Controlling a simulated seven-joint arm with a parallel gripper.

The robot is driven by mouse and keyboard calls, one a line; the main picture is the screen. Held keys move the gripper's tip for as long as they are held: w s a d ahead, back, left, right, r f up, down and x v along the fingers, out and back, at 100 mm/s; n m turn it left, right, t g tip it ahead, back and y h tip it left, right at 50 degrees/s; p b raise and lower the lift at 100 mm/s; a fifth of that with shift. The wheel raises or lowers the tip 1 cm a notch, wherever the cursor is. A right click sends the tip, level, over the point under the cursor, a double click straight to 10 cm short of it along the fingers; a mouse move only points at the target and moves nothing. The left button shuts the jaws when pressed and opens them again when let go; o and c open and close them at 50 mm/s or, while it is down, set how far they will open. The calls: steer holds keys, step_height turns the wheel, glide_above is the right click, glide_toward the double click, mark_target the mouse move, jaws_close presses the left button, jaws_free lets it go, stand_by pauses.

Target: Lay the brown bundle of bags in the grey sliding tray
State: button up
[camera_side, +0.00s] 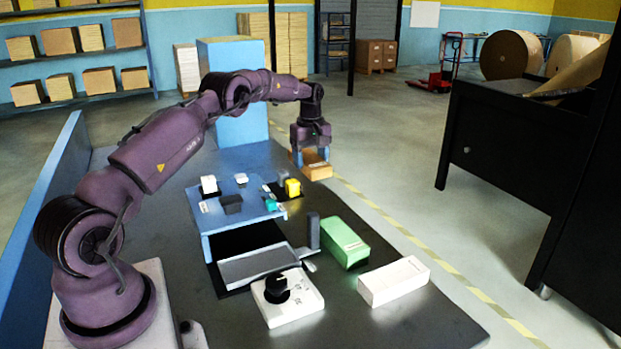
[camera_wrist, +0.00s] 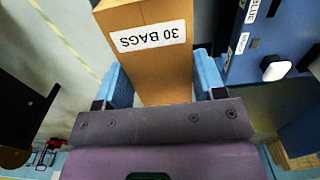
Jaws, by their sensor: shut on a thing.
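The brown bundle of bags (camera_side: 317,170) is a kraft-coloured block held in the air beyond the blue unit. In the wrist view the bundle (camera_wrist: 150,70) carries a white label reading "30 BAGS". My gripper (camera_side: 310,158) is shut on it, with a blue finger on each side; the gripper also shows in the wrist view (camera_wrist: 165,85). The grey sliding tray (camera_side: 262,266) sticks out from under the blue unit (camera_side: 222,213), toward the front. The part of the tray I can see looks empty. The bundle is well behind the tray and higher up.
A dark upright post (camera_side: 313,231) stands beside the tray.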

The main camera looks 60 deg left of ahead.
steer(key=s+d+m, duration=0.7)
steer(key=s+m, duration=0.2)
steer(key=s, duration=0.2)
steer(key=s+d+m, duration=0.8)
steer(key=s+m, duration=0.1)
steer(key=s, duration=0.1)
steer(key=shift+s+f, duration=0.15)
steer(key=shift+f, duration=2.7)
steer(key=shift+s+f, duration=0.1)
steer(key=shift+f, duration=2.7)
steer(key=shift+f, duration=0.15)
steer(key=o, duration=1.1)
step_height(320, 180, up, 13)
